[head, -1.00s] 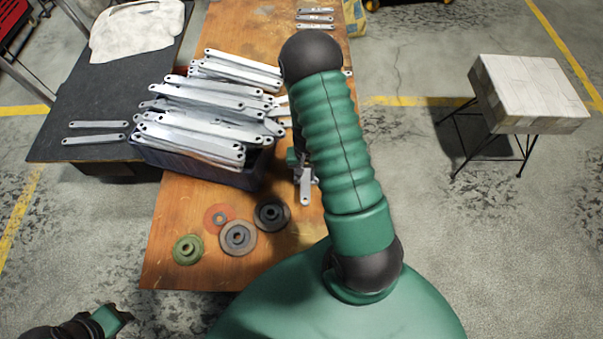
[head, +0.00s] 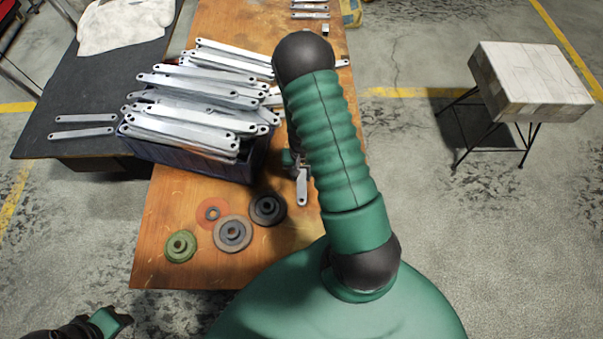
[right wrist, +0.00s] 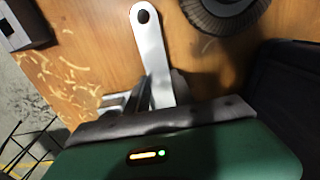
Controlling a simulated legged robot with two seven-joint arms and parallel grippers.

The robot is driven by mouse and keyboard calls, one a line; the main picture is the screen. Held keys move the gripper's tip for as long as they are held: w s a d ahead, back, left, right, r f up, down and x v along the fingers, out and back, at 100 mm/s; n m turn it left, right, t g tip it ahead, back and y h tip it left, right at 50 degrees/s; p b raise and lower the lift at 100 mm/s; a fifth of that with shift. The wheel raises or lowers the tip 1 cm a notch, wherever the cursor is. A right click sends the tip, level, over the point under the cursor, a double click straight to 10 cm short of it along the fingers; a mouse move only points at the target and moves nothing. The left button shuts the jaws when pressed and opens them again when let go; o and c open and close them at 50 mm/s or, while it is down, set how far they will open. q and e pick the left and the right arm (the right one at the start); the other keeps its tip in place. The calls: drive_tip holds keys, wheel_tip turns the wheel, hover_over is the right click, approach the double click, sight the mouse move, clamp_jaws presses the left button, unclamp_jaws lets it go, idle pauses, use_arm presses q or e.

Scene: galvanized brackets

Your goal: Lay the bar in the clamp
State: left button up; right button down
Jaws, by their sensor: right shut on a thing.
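My right gripper (head: 299,168) is partly hidden behind my right arm, over the wooden table. It is shut on a flat grey metal bar (head: 302,190), whose rounded, holed end points toward the near edge. In the right wrist view the bar (right wrist: 148,45) sticks out from between the fingers (right wrist: 150,95). A grey block with a dark recess (right wrist: 22,25) shows at the upper left there; I cannot tell whether it is the clamp. No clamp is clear in the head view. My left gripper (head: 112,322) is at the bottom left, away from the table; its jaws are unclear.
A dark blue crate (head: 185,160) heaped with similar bars stands on the wooden table (head: 165,205). Several round discs, one a green wheel (head: 180,246), lie near the front. Two bars lie on the black bench (head: 60,100). A box on a stand (head: 530,80) is at right.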

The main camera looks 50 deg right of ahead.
drive_tip(key=c, duration=1)
unclamp_jaws()
wheel_tip(320, 180, up, 17)
drive_tip(key=p, duration=0.6)
drive_tip(key=shift+d+f, duration=0.1)
drive_tip(key=shift+w, duration=0.1)
